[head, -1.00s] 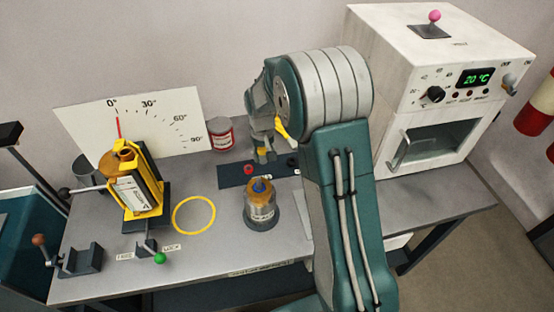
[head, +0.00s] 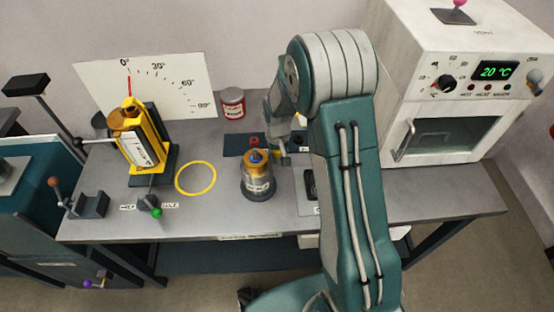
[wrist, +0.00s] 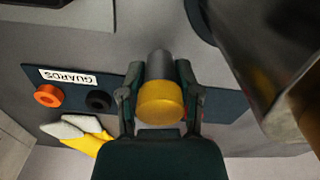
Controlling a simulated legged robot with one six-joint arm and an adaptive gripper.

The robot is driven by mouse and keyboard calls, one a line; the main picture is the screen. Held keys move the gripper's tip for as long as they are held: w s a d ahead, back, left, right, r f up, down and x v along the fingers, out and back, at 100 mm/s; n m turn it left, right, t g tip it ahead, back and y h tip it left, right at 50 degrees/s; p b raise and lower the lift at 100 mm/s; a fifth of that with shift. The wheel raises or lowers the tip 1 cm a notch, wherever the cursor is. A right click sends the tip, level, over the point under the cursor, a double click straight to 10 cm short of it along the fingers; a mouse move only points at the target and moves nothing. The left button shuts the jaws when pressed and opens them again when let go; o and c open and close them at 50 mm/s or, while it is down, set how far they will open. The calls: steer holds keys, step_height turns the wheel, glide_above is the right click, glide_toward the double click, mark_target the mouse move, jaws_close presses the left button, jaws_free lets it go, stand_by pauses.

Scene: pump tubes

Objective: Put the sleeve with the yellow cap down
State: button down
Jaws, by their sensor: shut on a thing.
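The sleeve with the yellow cap (wrist: 161,103) is between the two fingers of my gripper (wrist: 160,105) in the wrist view. The fingers are shut on it. Its grey body (wrist: 158,65) points away from the camera, beyond the cap. In the head view my gripper (head: 279,155) is low over the bench, by the dark strip (head: 234,145), partly hidden by my arm. The sleeve cannot be made out there. I cannot tell whether its far end touches the surface.
A jar with an orange-and-blue top (head: 258,178) stands close to my gripper. A yellow circle (head: 196,178) on the bench is empty. An oven (head: 450,100) stands right.

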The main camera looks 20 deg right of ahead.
step_height(320, 180, down, 2)
steer(key=shift+a+f, duration=0.1)
steer(key=shift+f, duration=0.05)
steer(key=shift+a, duration=0.55)
steer(key=shift+c, duration=2.4)
jaws_free()
steer(key=shift+o, duration=0.9)
steer(key=shift+d, duration=0.4)
